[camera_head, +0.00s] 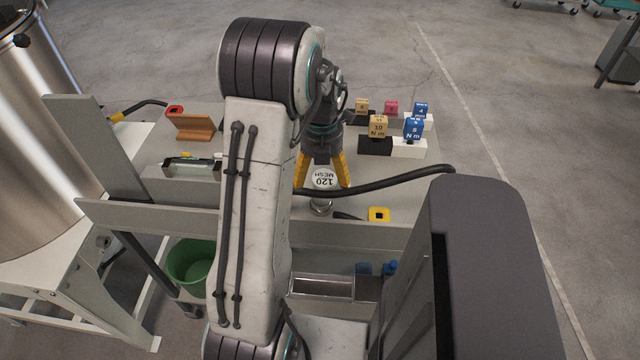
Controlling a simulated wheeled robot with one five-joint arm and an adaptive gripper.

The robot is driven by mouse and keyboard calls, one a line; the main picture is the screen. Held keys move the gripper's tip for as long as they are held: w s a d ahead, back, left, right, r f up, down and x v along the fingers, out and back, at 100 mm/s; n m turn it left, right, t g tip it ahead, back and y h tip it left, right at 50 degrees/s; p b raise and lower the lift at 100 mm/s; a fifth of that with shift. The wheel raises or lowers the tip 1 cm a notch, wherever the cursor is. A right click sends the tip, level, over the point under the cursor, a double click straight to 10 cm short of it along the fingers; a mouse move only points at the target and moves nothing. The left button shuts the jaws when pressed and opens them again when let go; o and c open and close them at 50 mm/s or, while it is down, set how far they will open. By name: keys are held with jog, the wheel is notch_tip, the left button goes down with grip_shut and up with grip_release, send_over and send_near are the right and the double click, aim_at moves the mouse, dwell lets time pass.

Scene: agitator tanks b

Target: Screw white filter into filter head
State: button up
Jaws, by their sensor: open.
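A round white piece marked "120 MESH" (324,179), which looks like the white filter, is at the near part of the bench. A small metallic round part (320,207) shows just below it in the picture; I cannot tell whether the two are joined. My gripper (323,184) points down with its yellow fingers spread open, one on each side of the white piece. I cannot tell whether they touch it. I cannot make out the filter head for certain; my arm hides part of the bench.
A black hose (400,182) crosses the bench to the right of the white piece. A yellow-framed tag (379,214) lies near the front edge. Several marked blocks, including a blue one (414,127), stand behind. A steel tank (45,130) stands left; a green bucket (192,262) is below.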

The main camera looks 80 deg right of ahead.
jog(key=shift+n, duration=0.8)
jog(key=shift+f, duration=0.1)
jog(key=shift+f+b, duration=1)
jog(key=shift+f, duration=0.15)
jog(key=c, duration=1.4)
